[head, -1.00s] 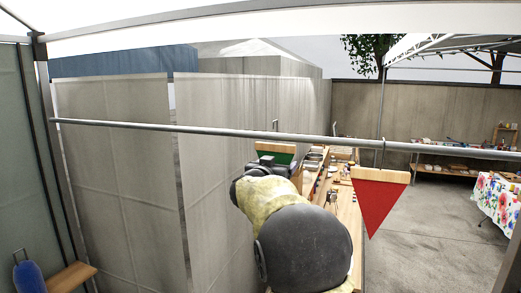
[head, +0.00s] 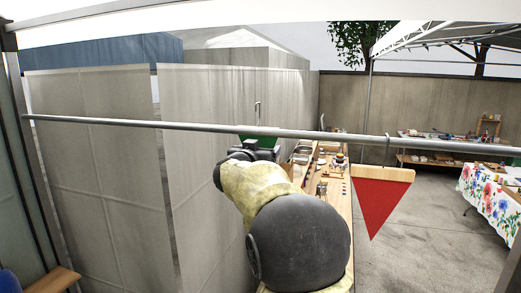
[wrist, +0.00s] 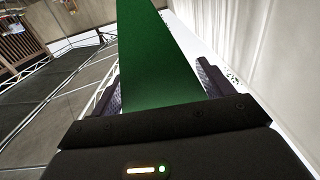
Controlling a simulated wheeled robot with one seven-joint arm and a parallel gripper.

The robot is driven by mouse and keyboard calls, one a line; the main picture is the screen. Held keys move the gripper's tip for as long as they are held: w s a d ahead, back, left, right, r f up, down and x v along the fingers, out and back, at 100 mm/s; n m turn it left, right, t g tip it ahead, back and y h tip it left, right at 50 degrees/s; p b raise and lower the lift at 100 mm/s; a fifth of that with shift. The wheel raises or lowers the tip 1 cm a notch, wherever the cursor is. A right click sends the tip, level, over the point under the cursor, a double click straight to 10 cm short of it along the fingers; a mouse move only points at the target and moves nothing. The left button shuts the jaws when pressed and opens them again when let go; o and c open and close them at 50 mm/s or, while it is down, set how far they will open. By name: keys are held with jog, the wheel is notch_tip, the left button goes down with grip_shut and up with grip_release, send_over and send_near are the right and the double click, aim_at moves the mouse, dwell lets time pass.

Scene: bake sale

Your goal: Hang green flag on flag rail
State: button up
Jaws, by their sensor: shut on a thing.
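The flag rail (head: 150,124) is a grey bar crossing the whole head view. The green flag (head: 264,143) shows just below the rail, left of the red flag. Its thin metal hook (head: 257,110) sticks up above the rail line. The rail hides the top of the flag, and I cannot tell the gap between hook and rail. My gripper (head: 248,154) is shut on the green flag, partly hidden by my arm. In the wrist view, the green flag (wrist: 155,60) stands between my gripper's two fingers (wrist: 160,90).
A red flag (head: 378,208) on a wooden bar hangs from the rail at the right. A long wooden table (head: 338,200) with small items stands behind my arm. A table with a floral cloth (head: 492,190) is at the far right. Grey panels (head: 95,180) stand at the left.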

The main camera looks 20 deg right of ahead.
jog(key=shift+v, duration=4.1)
jog(key=s+a, duration=0.1)
jog(key=s, duration=0.1)
jog(key=s+a+f+b, duration=0.1)
jog(key=s+a+f, duration=0.1)
jog(key=s, duration=0.1)
jog(key=shift+s+a+f+b, duration=0.15)
jog(key=shift+s+a+b, duration=0.15)
jog(key=shift+a+b, duration=0.1)
jog(key=o, duration=0.9)
